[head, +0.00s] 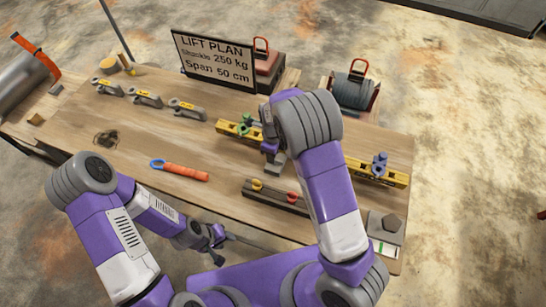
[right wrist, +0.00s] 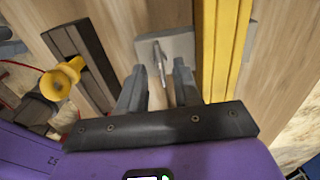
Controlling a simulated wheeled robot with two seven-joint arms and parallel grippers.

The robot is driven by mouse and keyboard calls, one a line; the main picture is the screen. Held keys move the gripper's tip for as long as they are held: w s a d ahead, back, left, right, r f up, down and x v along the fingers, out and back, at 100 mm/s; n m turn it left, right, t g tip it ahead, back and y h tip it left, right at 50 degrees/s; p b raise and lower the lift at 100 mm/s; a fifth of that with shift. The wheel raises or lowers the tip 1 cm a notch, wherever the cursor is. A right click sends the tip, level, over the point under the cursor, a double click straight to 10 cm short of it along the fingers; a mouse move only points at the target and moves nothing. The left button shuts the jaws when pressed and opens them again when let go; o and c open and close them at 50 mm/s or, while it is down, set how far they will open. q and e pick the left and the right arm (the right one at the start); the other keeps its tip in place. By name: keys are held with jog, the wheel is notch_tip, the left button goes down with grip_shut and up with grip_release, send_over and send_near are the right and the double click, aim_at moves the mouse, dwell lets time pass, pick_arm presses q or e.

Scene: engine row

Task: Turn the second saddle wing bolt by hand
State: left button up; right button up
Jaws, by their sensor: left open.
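A yellow beam (head: 357,169) lies across the table, with a green winged piece (head: 245,123) on its left part and a blue-grey one (head: 379,163) on its right. My right arm hides the beam's middle. My right gripper (right wrist: 160,88) points down there, its two fingers apart. Between and beyond the fingertips a thin grey upright piece (right wrist: 161,65) stands on a grey plate (right wrist: 178,44); I cannot tell if it is the second wing bolt or if a finger touches it. The yellow beam (right wrist: 222,45) runs just right of the fingers. My left gripper (head: 215,243) is open and empty at the table's front.
A dark rail (head: 262,196) with yellow and red pegs lies in front of the beam. An orange-handled tool (head: 180,171) lies left of it. Several grey shackles (head: 145,98) stand at the back left. A lift plan sign (head: 214,62) stands behind. The front left tabletop is clear.

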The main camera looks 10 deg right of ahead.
jog(key=shift+f, duration=1.3)
grip_shut()
